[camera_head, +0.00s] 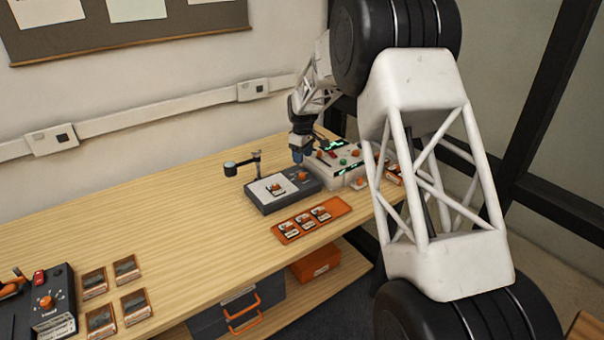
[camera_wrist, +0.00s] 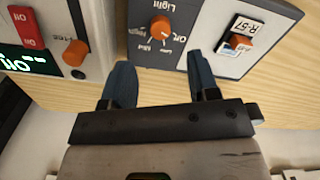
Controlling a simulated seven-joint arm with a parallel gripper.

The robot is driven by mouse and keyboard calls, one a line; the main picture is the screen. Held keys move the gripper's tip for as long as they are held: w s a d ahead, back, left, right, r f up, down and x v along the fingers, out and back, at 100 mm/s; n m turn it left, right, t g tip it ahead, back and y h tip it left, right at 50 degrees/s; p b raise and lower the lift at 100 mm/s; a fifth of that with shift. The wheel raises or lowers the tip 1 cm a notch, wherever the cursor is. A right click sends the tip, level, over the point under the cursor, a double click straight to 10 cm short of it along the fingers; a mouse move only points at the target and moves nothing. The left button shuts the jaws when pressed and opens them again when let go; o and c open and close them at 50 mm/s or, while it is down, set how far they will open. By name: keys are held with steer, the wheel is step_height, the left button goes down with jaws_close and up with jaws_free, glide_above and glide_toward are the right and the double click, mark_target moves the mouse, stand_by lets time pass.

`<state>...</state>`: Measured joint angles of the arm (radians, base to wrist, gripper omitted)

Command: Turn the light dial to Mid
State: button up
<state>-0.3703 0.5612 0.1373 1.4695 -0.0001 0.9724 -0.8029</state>
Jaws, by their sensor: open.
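The light dial (camera_wrist: 160,27) is an orange knob on the dark panel of a grey box (camera_wrist: 215,62), with "Light", "Off", "Low" and "Mid" printed around it, upside down in the wrist view. I cannot surely tell which mark it points to. In the head view the dial (camera_head: 303,176) sits on the right part of the box (camera_head: 283,203). My gripper (camera_wrist: 161,72) is open and empty. Its two blue fingers are apart, with the dial just beyond the gap between them. In the head view my gripper (camera_head: 298,157) is above and just behind the dial.
A light-grey device (camera_head: 345,170) with a green display, a red switch and orange knobs stands close right of the box. A lamp-like post (camera_head: 257,165) stands behind it. An orange tray (camera_head: 313,222) with several cards lies in front. The table's middle is clear.

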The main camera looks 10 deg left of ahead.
mark_target(302, 174)
steer(key=shift+w+a+f, duration=0.1)
steer(key=shift+a+f, duration=0.05)
steer(key=shift+f, duration=0.05)
stand_by(0.3)
steer(key=shift+f, duration=3.9)
steer(key=c, duration=0.9)
